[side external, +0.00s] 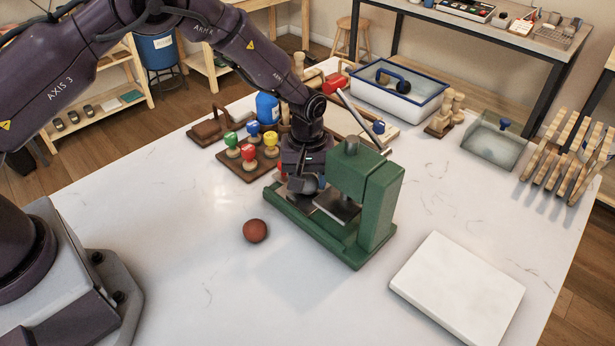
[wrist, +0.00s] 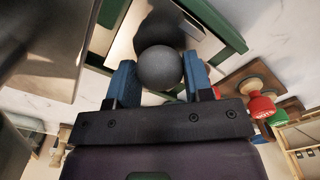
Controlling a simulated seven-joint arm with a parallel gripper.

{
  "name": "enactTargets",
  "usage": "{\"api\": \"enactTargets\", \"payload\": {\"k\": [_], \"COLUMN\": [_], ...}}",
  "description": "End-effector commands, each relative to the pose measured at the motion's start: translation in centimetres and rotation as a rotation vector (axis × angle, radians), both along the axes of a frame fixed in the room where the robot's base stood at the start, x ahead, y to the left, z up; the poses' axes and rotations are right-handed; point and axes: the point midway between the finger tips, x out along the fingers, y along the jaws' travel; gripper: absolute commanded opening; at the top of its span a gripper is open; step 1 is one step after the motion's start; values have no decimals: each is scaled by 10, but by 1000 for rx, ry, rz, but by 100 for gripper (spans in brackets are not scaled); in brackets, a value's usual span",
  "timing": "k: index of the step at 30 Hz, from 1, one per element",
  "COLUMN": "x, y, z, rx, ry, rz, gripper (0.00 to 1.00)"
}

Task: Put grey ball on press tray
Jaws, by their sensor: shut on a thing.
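The grey ball (wrist: 160,66) sits between the two blue fingers of my gripper (wrist: 160,75) in the wrist view. My gripper is shut on it. In the side view my gripper (side external: 304,186) points down at the left side of the green press (side external: 372,205), where the ball is hard to make out. The shiny metal press tray (side external: 337,206) lies low on the press, partly hidden by my gripper. In the wrist view the tray (wrist: 196,38) shows behind the ball with a dark reflection. I cannot tell whether ball and tray touch.
A red-brown ball (side external: 255,231) lies on the table in front of the press. A white slab (side external: 458,287) lies at right. Colored stamps on a wooden board (side external: 250,168) stand close left of my gripper. The press head (side external: 357,166) overhangs the tray's right side.

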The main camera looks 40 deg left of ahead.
Motion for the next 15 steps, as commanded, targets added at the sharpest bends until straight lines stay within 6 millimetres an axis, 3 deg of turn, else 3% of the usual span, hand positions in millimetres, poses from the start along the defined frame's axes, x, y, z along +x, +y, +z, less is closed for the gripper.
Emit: {"api": "enactTargets", "payload": {"k": [3,4,5,15], "x": [0,0,0,0], "y": [0,0,0,0], "z": [-3,-3,-3,2], "rx": [1,0,0,1], "ry": [1,0,0,-1], "rz": [0,0,0,0], "gripper": [22,54,57,57]}}
